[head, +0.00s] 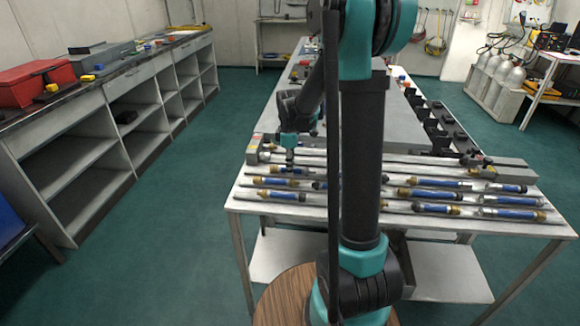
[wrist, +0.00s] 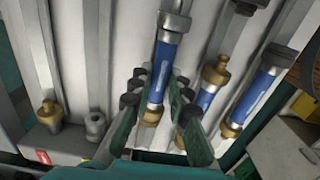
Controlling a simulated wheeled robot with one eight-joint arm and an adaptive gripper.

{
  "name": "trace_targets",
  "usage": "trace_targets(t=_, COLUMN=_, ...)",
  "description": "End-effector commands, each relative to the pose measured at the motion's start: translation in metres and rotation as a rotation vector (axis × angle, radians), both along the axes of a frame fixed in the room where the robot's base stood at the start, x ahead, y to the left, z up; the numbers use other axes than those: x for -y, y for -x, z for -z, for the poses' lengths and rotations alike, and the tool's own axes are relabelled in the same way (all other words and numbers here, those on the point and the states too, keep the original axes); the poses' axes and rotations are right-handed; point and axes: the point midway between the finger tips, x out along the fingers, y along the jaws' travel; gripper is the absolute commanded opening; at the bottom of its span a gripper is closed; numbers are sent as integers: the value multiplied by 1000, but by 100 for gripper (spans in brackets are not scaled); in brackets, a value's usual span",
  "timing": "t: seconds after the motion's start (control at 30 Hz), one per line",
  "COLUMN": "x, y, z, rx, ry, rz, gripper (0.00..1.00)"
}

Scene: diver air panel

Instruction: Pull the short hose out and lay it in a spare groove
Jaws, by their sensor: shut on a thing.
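My gripper (wrist: 160,88) has its green fingers on both sides of a short blue hose (wrist: 164,66) and is shut on it. This hose has a grey fitting at its upper end and a brass one at its lower end. I cannot tell whether it is clear of its groove. In the head view my gripper (head: 289,161) is over the left part of the grooved panel (head: 345,211), and my arm hides the middle. A second blue hose (wrist: 250,96) with brass and grey ends lies to the right in the wrist view.
Several more blue hoses, such as one at the right (head: 513,214), lie in the panel's rows. A brass fitting (wrist: 47,113) and a steel fitting (wrist: 95,125) stand at the left in the wrist view. A bare groove strip (wrist: 107,45) shows beside the held hose.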

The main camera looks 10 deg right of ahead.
Motion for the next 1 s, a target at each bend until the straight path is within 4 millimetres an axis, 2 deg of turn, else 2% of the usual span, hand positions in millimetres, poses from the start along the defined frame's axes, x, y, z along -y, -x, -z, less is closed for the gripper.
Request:
trace_targets(t=0.03, x=0, y=0, z=0, rx=0, ry=0, rz=0, gripper=0)
trace_targets(t=0.07, x=0, y=0, z=0, rx=0, ry=0, rz=0, gripper=21)
trace_targets(t=0.23, x=0, y=0, z=0, rx=0, ry=0, rz=0, gripper=41)
trace_targets(t=0.53, x=0, y=0, z=-1, rx=0, ry=0, rz=0, gripper=41)
trace_targets(t=0.67, x=0, y=0, z=-10, rx=0, ry=0, rz=0, gripper=41)
trace_targets(t=0.77, x=0, y=0, z=-24, rx=0, ry=0, rz=0, gripper=41)
trace_targets(t=1.0, x=0, y=0, z=-72, rx=0, ry=0, rz=0, gripper=41)
